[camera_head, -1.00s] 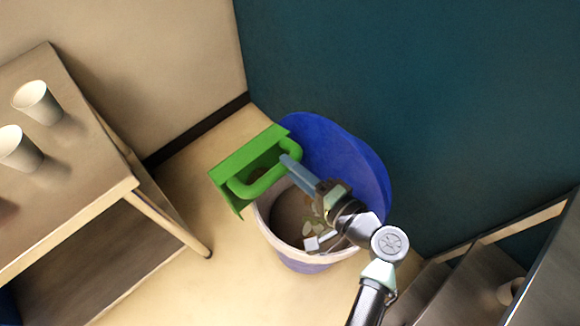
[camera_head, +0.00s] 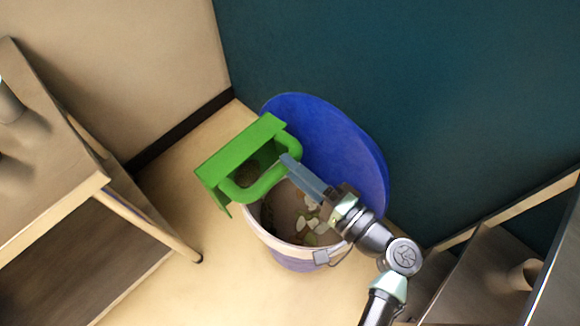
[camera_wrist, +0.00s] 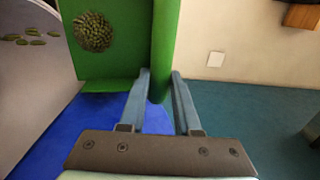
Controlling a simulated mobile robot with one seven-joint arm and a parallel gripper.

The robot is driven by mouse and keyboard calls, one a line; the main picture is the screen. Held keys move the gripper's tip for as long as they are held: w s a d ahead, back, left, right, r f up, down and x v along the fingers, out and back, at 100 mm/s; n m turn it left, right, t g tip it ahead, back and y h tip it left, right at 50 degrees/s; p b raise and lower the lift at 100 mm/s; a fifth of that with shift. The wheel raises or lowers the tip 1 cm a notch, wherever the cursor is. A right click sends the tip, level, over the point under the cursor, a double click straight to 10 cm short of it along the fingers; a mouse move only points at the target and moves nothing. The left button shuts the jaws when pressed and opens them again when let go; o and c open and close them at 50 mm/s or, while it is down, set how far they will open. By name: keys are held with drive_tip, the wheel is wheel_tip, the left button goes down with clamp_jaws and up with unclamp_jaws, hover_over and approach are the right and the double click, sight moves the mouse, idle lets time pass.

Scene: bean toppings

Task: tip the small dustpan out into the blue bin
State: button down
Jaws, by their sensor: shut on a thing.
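The green dustpan (camera_head: 240,143) is held over the left rim of the blue bin (camera_head: 325,150). My gripper (camera_head: 288,165) is shut on its looped handle. A small pile of green beans (camera_wrist: 93,32) lies in the pan in the wrist view, where the dustpan (camera_wrist: 125,60) is at upper left. The bin's blue lid stands open against the wall, and its pale rim faces up. Several pale and greenish scraps (camera_head: 308,222) lie inside. My fingers also straddle the handle in the wrist view (camera_wrist: 160,85).
A wooden table (camera_head: 50,190) with pale cups, partly cut off, stands at the left. A wooden shelf or step unit (camera_head: 480,265) is at the right. A dark teal wall (camera_head: 450,100) rises behind the bin. Bare floor (camera_head: 230,290) shows in front of it.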

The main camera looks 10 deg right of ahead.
drive_tip(key=s+f+t+b, duration=0.1)
drive_tip(key=b, duration=0.2)
drive_tip(key=s+d+f+t+y+b, duration=0.1)
drive_tip(key=b, duration=0.2)
drive_tip(key=s+d+f+y+b, duration=0.1)
drive_tip(key=b, duration=0.2)
drive_tip(key=shift+s+d+f+t+b, duration=0.2)
drive_tip(key=shift+d+f+t+b, duration=0.05)
drive_tip(key=shift+f+t+b, duration=0.15)
drive_tip(key=shift+s, duration=0.1)
idle(2.4)
